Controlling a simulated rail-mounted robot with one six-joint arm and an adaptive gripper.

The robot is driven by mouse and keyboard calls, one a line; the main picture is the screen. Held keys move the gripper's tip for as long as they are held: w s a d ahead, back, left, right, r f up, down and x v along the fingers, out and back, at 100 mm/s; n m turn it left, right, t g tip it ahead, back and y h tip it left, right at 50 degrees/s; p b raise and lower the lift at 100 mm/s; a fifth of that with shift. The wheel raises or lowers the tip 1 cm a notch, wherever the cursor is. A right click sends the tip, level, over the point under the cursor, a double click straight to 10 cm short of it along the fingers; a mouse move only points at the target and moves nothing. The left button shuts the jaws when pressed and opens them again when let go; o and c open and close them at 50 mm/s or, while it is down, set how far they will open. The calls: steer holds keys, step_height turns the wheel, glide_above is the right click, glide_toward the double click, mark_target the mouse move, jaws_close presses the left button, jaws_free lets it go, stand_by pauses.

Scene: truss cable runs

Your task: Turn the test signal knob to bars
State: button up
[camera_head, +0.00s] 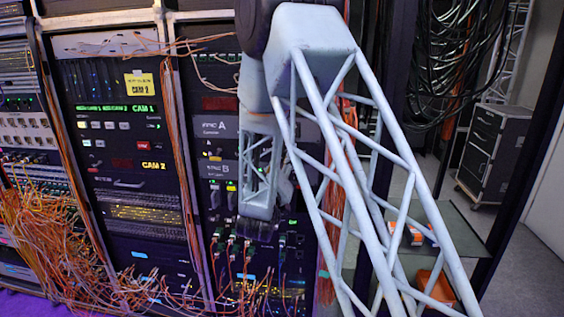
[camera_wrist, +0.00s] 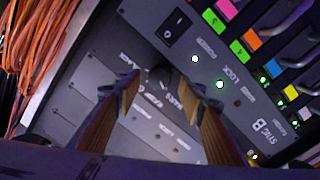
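In the wrist view, a small dark round knob (camera_wrist: 158,77) stands on a grey panel (camera_wrist: 88,85) with white lettering around it. One word to its left seems to read BLACK and one at its lower right seems to read BARS. Which label the knob's pointer faces cannot be told. My gripper (camera_wrist: 160,86) is open, with one tan-padded finger on each side of the knob and gaps visible between. Whether a fingertip touches the panel is unclear. In the head view my arm hides the knob, and my gripper (camera_head: 259,231) shows dimly in front of the rack.
Above the knob are a black rocker switch (camera_wrist: 175,26) and a panel marked SYNC B with coloured tags (camera_wrist: 237,48). Orange cables (camera_wrist: 38,35) hang at the left. In the head view, plugged cables (camera_head: 232,250) sit close by my gripper, and a black case (camera_head: 492,150) stands at right.

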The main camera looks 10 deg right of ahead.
steer(key=v, duration=0.9)
steer(key=shift+s, duration=0.2)
steer(key=shift+a+f, duration=0.1)
steer(key=shift+a, duration=0.05)
steer(key=s+a+r+m+g+y+b, duration=0.1)
steer(key=s+r+g+y, duration=0.25)
steer(key=s, duration=0.85)
steer(key=s+a+r+g+y+b, duration=0.1)
steer(key=s+r+g+y+b, duration=0.25)
steer(key=s, duration=0.85)
steer(key=s+d+f+g, duration=0.1)
steer(key=s+d+g, duration=0.2)
steer(key=s, duration=1.3)
steer(key=s+d+f+m+g, duration=0.1)
steer(key=s+d+g, duration=0.2)
steer(key=s, duration=1.3)
steer(key=shift+d, duration=0.35)
steer(key=shift+w+a, duration=0.1)
